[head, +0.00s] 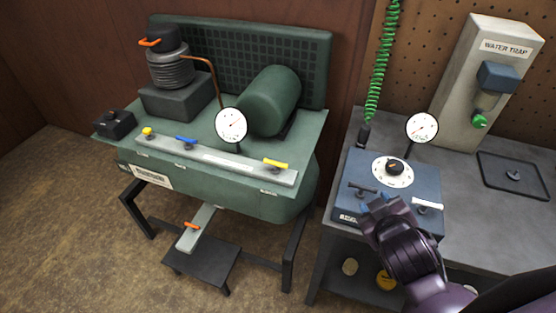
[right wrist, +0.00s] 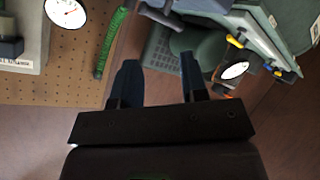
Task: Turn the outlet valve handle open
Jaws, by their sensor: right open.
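My right gripper (head: 374,207) is over the front edge of the blue control box (head: 350,168) on the right bench. It is close to the box's dark lever handle (head: 362,190); whether they touch cannot be told. A white lever handle (head: 427,206) is on the box's right side. In the right wrist view the two fingers (right wrist: 160,78) are apart with nothing between them. The green compressor's front rail carries a yellow handle (head: 275,163), a blue handle (head: 186,140) and another yellow knob (head: 148,131). Labels are too small to show which is the outlet valve. My left gripper is out of view.
A dial knob (head: 395,166) is on the box top, with a white gauge (head: 422,127) behind it. A green coiled hose (head: 377,70) hangs at the box's back left. The water trap (head: 490,85) and a black tray (head: 513,184) are at right.

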